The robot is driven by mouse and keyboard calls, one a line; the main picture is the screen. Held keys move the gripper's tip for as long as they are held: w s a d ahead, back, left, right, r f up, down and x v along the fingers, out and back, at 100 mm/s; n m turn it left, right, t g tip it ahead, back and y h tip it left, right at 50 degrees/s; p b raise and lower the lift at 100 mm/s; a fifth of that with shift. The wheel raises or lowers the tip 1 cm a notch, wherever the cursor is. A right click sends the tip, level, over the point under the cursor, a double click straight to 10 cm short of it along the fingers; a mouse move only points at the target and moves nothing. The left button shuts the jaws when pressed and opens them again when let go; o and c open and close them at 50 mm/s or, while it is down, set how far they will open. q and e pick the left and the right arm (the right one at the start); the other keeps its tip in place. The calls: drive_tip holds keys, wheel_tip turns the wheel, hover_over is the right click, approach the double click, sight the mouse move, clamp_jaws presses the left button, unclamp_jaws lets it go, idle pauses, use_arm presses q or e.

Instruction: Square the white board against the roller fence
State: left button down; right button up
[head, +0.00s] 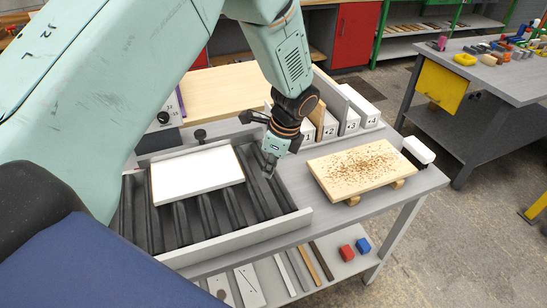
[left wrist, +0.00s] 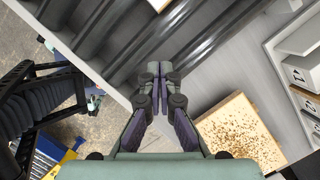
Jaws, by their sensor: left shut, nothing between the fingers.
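The white board (head: 197,173) lies flat on the dark rollers (head: 180,222) of a roller bed, toward its back and left, slightly turned against the frame. A pale grey rail (head: 245,236) runs along the near side of the bed; I take it as the fence, and the board is apart from it. My left gripper (head: 268,170) is shut and empty, just right of the board's right edge over the rollers. In the left wrist view its fingers (left wrist: 158,72) are together above the bed's edge. Whether it touches anything is unclear. My right gripper is not in view.
A speckled wooden board (head: 354,168) rests on blocks at the right, with a white and black brush (head: 418,150) behind it. Numbered white bins (head: 350,121) stand at the back. Red (head: 347,252) and blue (head: 363,245) blocks lie on the lower shelf.

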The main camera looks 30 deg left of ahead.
sight(245, 177)
use_arm(q)
drive_tip(key=x, duration=0.5)
drive_tip(key=shift+f, duration=0.1)
drive_tip(key=a, duration=0.1)
drive_tip(key=a+p, duration=0.1)
drive_tip(key=a, duration=0.1)
drive_tip(key=shift+s+a+r, duration=0.1)
drive_tip(key=shift+s+r, duration=0.05)
drive_tip(key=shift+r, duration=0.15)
drive_tip(key=shift+a, duration=0.4)
drive_tip(key=shift+d, duration=0.1)
drive_tip(key=shift+s+a+r, duration=0.15)
drive_tip(key=shift+s+a, duration=0.05)
drive_tip(key=shift+a, duration=0.6)
drive_tip(key=shift+w+p, duration=0.1)
drive_tip(key=shift+p, duration=0.2)
